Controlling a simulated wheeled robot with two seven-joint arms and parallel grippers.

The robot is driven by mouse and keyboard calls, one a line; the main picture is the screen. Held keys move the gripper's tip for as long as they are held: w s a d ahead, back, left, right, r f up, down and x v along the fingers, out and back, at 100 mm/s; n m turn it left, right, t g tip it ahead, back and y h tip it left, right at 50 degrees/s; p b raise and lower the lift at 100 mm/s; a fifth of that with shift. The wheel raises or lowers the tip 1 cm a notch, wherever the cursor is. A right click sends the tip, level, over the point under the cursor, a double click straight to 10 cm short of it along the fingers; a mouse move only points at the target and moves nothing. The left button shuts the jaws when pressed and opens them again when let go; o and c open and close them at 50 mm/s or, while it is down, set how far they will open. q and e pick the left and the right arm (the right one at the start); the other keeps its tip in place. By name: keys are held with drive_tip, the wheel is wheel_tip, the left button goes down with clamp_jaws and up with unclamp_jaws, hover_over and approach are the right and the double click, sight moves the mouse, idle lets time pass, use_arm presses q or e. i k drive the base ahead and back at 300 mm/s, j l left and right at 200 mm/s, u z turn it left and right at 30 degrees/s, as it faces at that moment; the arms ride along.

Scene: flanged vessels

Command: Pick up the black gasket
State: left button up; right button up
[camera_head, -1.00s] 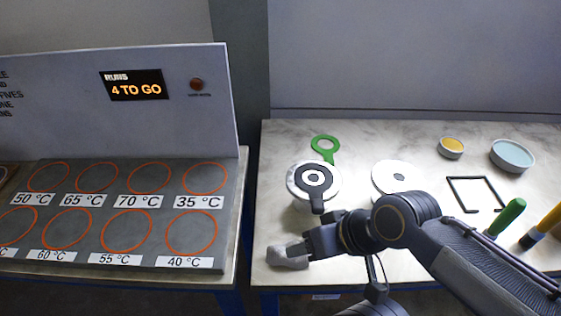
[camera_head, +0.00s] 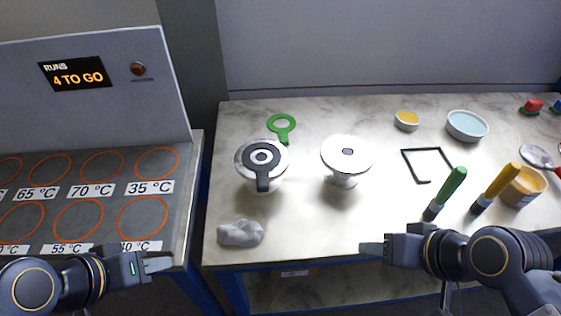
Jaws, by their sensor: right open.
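The black gasket (camera_head: 263,181) is a dark ring with a tab pointing toward me. It lies on top of the left white flanged vessel (camera_head: 246,173), around its central opening. My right gripper (camera_head: 372,248) is open and empty near the table's front edge, to the right of and nearer than the gasket. My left gripper (camera_head: 160,264) is at the lower left, in front of the heating panel, apart from the gasket. Its finger shows from the side, so its opening is unclear.
A green gasket (camera_head: 281,138) lies behind the left vessel. A second white vessel (camera_head: 347,156) stands to its right. A grey cloth (camera_head: 241,233) lies near the front edge. A black frame (camera_head: 404,162), green-handled brush (camera_head: 447,190), yellow-handled brush (camera_head: 497,187) and bowls (camera_head: 467,126) are further right.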

sight(262, 171)
drive_tip(key=j+z, duration=0.3)
drive_tip(key=k+j+z, duration=0.1)
drive_tip(key=j+z, duration=0.2)
drive_tip(key=j, duration=0.15)
drive_tip(key=k+j+z, duration=0.1)
drive_tip(key=j+z, duration=0.2)
drive_tip(key=k+j+z, duration=0.15)
drive_tip(key=j+z, duration=0.15)
drive_tip(key=j, duration=0.1)
